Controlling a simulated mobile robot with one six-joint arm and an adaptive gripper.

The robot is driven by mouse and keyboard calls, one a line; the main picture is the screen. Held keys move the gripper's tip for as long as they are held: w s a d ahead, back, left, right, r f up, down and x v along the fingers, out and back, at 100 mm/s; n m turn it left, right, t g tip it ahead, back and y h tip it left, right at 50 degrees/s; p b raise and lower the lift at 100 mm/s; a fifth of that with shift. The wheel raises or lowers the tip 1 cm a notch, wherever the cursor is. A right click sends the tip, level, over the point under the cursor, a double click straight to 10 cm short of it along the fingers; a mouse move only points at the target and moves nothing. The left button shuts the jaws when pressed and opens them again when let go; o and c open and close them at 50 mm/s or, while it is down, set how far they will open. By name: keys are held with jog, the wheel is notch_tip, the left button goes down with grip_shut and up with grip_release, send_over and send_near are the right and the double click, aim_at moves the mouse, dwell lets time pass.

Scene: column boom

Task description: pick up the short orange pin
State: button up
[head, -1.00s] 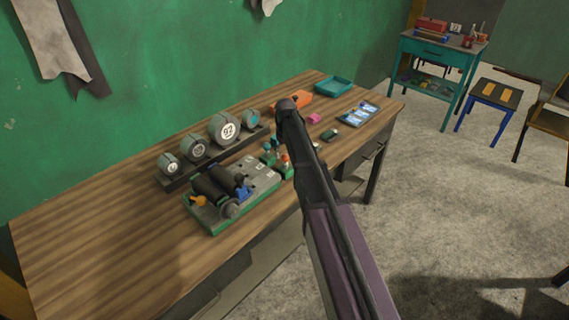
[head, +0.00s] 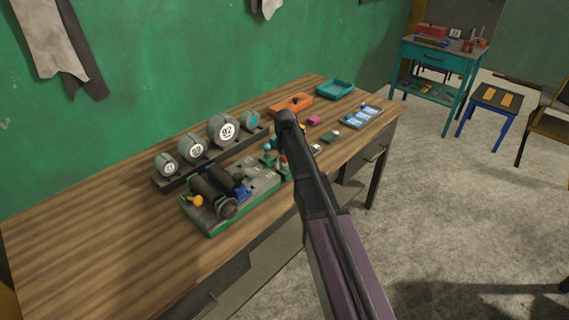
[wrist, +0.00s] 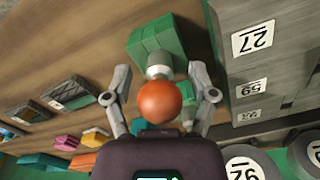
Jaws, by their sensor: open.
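The orange pin has a round orange head (wrist: 165,102) on a grey stem, standing on a green block (wrist: 158,45) in the wrist view. My gripper (wrist: 159,72) is open, with one finger on each side of the pin, and the head lies between them near the palm. I cannot tell whether either finger touches it. In the head view a small orange-red pin (head: 284,161) shows beside my arm, next to a teal-headed pin (head: 267,147). My arm hides the gripper there.
A grey plate with number tags (wrist: 258,62) is close on the right in the wrist view. Round numbered gauges (head: 222,129) stand behind the fixture. An orange box (head: 291,104) and a teal tray (head: 335,89) sit farther back. The table's left side (head: 85,235) is clear.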

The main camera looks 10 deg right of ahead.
grip_shut()
dwell(0.3)
jog(key=shift+r, duration=0.1)
notch_tip(320, 180, up, 3)
jog(key=p, duration=0.3)
jog(key=shift+r, duration=0.15)
jog(key=shift+s+r+p, duration=0.2)
jog(key=shift+r+p, duration=0.05)
jog(key=shift+p, duration=0.25)
jog(key=s+a+r+p, duration=0.1)
jog(key=s, duration=1.4)
jog(key=shift+s+a, duration=0.25)
jog(key=shift+a, duration=0.15)
